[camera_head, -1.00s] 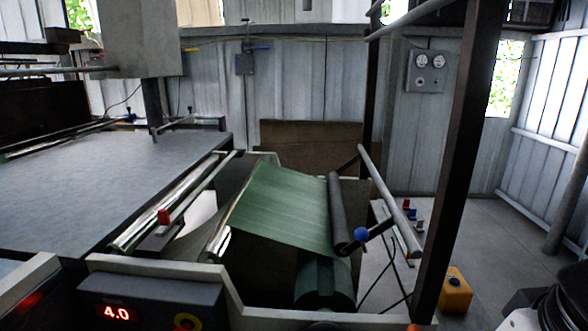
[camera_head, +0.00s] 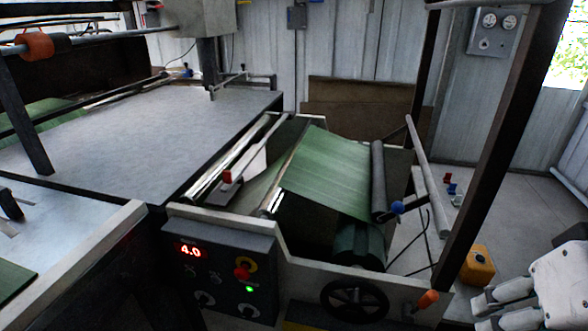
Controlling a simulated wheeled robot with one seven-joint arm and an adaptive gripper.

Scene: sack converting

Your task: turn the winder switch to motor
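A dark control box (camera_head: 222,262) stands at the lower centre-left, below the green web. It carries a red display reading 4.0 (camera_head: 190,251), a red button on a yellow disc (camera_head: 243,271), a lit green lamp (camera_head: 250,289) and several small rotary knobs, among them a lower-left knob (camera_head: 205,299) and a lower-right knob (camera_head: 248,310). Their labels are too small to read, so I cannot tell which is the winder switch or how it is set.
A green web (camera_head: 325,172) runs down to a dark green roll (camera_head: 358,245). Right of the box are a black handwheel (camera_head: 354,300) and an orange-handled lever (camera_head: 428,299). A dark post (camera_head: 505,130) stands between them and a yellow box (camera_head: 477,265). Floor shows at the right.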

